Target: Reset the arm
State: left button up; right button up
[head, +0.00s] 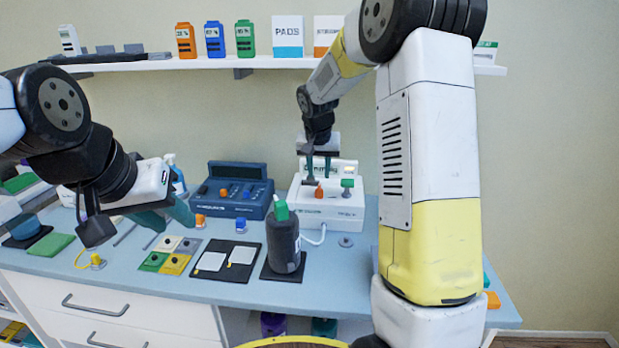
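My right gripper (318,172) hangs over the white device (330,211) at the back of the counter. Its two teal fingertips point down with a gap between them, just above or beside an orange knob (319,191); I cannot tell whether they touch it. A green knob (347,184) stands to the right on the same device. My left gripper (172,213) is over the left part of the counter, seen from the side. Its teal fingers overlap in the view, so their opening is unclear, and I see nothing held in them.
A blue device (232,191) stands left of the white one. A dark bottle with a green cap (285,242) stands on a black mat, beside a black tray with two white pads (226,261). Coloured squares (171,255) lie left. A shelf (280,63) runs above.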

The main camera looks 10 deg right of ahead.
jog(key=shift+v, duration=0.8)
jog(key=s+r+y, duration=0.1)
jog(key=s+r, duration=0.6)
jog(key=s, duration=0.2)
jog(key=s+a+r+n+t+y, duration=0.1)
jog(key=s+n+y, duration=0.1)
jog(key=s, duration=2.1)
jog(key=shift+s+a+r+n+t, duration=0.25)
jog(key=shift+a+r+n+t, duration=0.15)
jog(key=shift+n, duration=0.4)
jog(key=shift+d, duration=0.1)
